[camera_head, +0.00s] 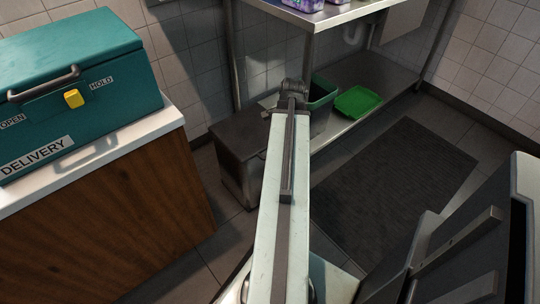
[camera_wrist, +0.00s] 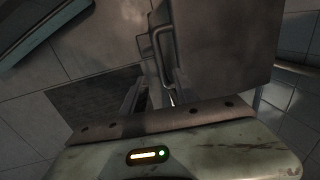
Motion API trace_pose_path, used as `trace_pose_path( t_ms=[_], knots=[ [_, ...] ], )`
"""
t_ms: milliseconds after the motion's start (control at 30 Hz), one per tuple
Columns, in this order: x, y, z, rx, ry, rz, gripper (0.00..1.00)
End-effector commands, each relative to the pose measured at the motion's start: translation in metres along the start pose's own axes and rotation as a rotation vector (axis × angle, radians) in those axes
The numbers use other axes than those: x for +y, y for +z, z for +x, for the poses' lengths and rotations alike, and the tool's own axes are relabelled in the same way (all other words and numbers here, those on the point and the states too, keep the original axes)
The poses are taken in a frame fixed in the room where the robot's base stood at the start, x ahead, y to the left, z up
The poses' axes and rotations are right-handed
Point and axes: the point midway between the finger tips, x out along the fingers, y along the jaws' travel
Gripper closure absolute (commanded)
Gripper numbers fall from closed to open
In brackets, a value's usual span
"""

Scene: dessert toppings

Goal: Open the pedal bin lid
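The pedal bin looks to be the dark grey-brown box (camera_head: 238,178) on the floor left of my arm in the head view. Its flat dark lid (camera_head: 235,133) looks shut. In the wrist view a large box-like metal body (camera_wrist: 228,50), probably the same bin, fills the upper right. A thin bent metal bar (camera_wrist: 157,42) shows at its left edge; I cannot tell if it is the pedal. My gripper (camera_wrist: 150,98) is dark in the wrist view, below and close to this bar. Its finger gap and any contact are unclear.
A steel table (camera_head: 318,17) stands behind, with a green tray (camera_head: 358,101) and a dark green container (camera_head: 322,96) on its lower shelf. A dark floor mat (camera_head: 395,180) lies right. A counter with a teal delivery box (camera_head: 105,100) is left.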

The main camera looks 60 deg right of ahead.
Motion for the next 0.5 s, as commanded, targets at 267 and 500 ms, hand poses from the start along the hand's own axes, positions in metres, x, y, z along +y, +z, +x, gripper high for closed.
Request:
trace_pose_path(
  t_ms=[267, 500],
  knots=[
    [0.002, -0.003, 0.012, 0.001, 0.0, 0.004, 0.64],
    [0.006, -0.007, 0.053, 0.003, 0.0, 0.01, 0.64]
  ],
)
